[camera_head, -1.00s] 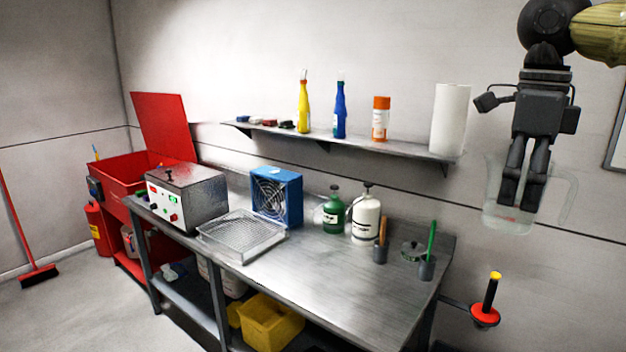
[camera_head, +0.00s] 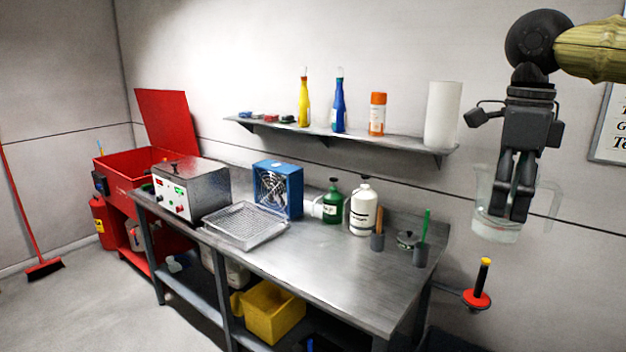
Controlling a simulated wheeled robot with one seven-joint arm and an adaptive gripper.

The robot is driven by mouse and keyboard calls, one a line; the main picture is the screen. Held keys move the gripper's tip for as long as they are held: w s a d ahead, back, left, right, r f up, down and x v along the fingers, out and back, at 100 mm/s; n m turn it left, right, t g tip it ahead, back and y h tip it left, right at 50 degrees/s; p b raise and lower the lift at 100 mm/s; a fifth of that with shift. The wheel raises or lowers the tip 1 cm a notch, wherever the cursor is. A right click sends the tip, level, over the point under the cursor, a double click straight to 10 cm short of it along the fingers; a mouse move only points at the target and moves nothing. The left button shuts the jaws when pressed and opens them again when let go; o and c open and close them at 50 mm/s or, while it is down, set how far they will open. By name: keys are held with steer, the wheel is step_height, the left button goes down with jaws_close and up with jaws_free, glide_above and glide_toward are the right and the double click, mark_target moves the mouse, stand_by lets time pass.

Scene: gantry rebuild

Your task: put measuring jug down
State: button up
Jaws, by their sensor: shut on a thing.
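The clear measuring jug (camera_head: 486,222) hangs in the air at the right of the view, off the right end of the bench. My gripper (camera_head: 507,215) points down with its fingers at the jug and is shut on it. The fingers hide part of the jug, and the exact contact is hard to see through the clear wall. The jug looks upright. The steel workbench (camera_head: 335,265) lies to the left of and below the jug, with a bare stretch at its front middle.
On the bench stand a control box (camera_head: 190,190), a wire tray (camera_head: 243,226), a blue fan (camera_head: 278,190), green (camera_head: 333,206) and white (camera_head: 362,210) bottles, and small cups (camera_head: 420,256) at the right end. A wall shelf (camera_head: 350,139) holds bottles and a paper roll (camera_head: 443,115). A red-flanged holder (camera_head: 477,299) juts out at right.

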steer(key=w+a+f+n, duration=0.2)
steer(key=w+f+n, duration=0.15)
steer(key=f, duration=0.65)
steer(key=w+a+f+n, duration=0.1)
steer(key=w+f+n, duration=0.25)
steer(key=f, duration=0.55)
steer(key=w+a+f+n, duration=0.2)
steer(key=w+f+n, duration=0.15)
steer(key=f, duration=0.65)
steer(key=s+a+f+n, duration=0.2)
steer(key=f+n, duration=0.2)
steer(key=f, duration=0.4)
steer(key=s+a+f+n, duration=0.2)
steer(key=f+n, duration=0.3)
steer(key=f, duration=0.4)
steer(key=s+a+f+n, duration=0.2)
steer(key=f+n, duration=0.3)
steer(key=f, duration=0.4)
steer(key=shift+s+a+f, duration=0.15)
steer(key=shift+s+a, duration=0.1)
steer(key=shift+a, duration=0.65)
